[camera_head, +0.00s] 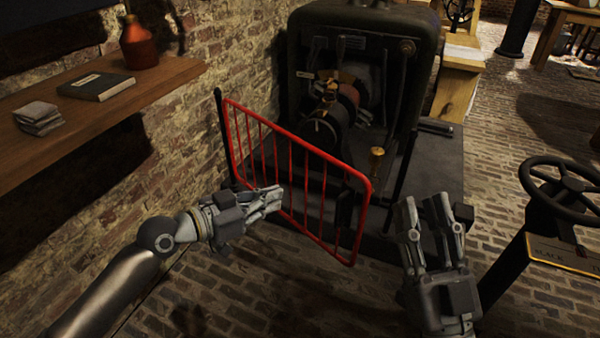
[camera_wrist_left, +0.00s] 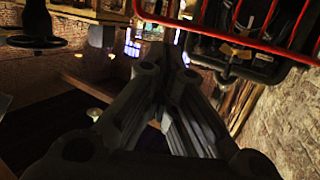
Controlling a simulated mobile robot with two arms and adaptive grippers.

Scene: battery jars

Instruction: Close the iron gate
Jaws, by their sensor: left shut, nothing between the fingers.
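The iron gate (camera_head: 298,135) is a red barred frame on a dark post (camera_head: 221,125) by the brick wall. It stands partly open, angled out in front of the dark machine (camera_head: 345,75). My left gripper (camera_head: 279,197) is shut and empty, at the near side of the gate's lower bars; whether it touches them I cannot tell. In the left wrist view the shut fingers (camera_wrist_left: 175,60) point toward red bars (camera_wrist_left: 225,35) at the top. My right gripper (camera_head: 431,203) is right of the gate's free end, apart from it, with its fingers spread.
A wooden shelf (camera_head: 160,87) on the left wall holds a red jug (camera_head: 138,45), a book (camera_head: 97,86) and a small stack (camera_head: 38,117). A black handwheel (camera_head: 565,188) on a stand with a plate is at the right. Brick floor lies open around the machine's base.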

